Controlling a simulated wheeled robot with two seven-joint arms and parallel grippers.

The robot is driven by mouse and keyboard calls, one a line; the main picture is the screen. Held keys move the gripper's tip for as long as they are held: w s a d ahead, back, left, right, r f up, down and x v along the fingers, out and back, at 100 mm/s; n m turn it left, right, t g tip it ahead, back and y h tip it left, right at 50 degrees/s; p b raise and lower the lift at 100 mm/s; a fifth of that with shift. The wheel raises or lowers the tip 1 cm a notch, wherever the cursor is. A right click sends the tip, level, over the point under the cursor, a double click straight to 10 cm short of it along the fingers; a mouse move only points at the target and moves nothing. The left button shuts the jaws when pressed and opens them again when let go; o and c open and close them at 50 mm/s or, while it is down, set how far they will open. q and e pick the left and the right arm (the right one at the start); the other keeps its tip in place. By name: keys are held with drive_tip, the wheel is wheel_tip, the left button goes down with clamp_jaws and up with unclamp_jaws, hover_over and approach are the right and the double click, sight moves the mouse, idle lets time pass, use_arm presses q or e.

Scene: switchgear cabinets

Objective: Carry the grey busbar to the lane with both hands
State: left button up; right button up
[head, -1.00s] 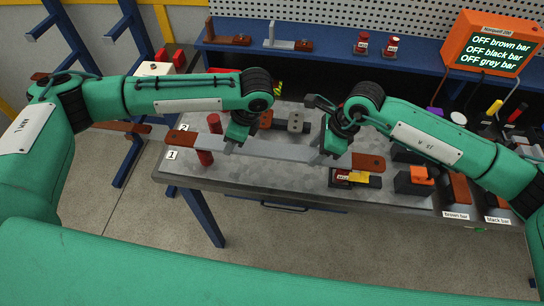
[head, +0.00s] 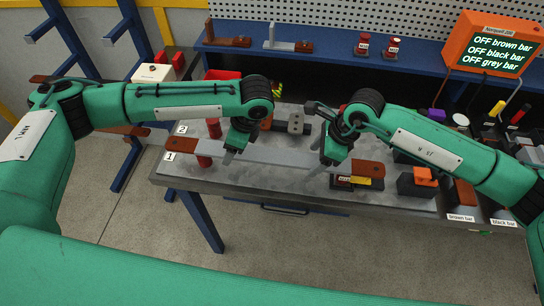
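The grey busbar (head: 282,156), a long flat grey bar with brown ends, lies level across the front of the grey worktable. My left gripper (head: 231,154) is on its left part and my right gripper (head: 322,165) on its right part; both point down and appear shut on the bar, though the fingertips are small and partly hidden. I cannot tell the gap beneath the bar.
A second red post (head: 214,127) stands by label 2 (head: 182,129). A grey block with holes (head: 296,122) is behind the bar. An orange-topped block (head: 424,177) and bar holders are at right. An orange screen (head: 493,46) reads "OFF" for the brown, black and grey bars.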

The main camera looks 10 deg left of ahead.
use_arm(q)
drive_tip(key=shift+d+r, duration=0.15)
drive_tip(key=shift+r, duration=0.1)
drive_tip(key=v, duration=1.1)
drive_tip(key=shift+r, duration=0.25)
use_arm(e)
drive_tip(key=v, duration=1.2)
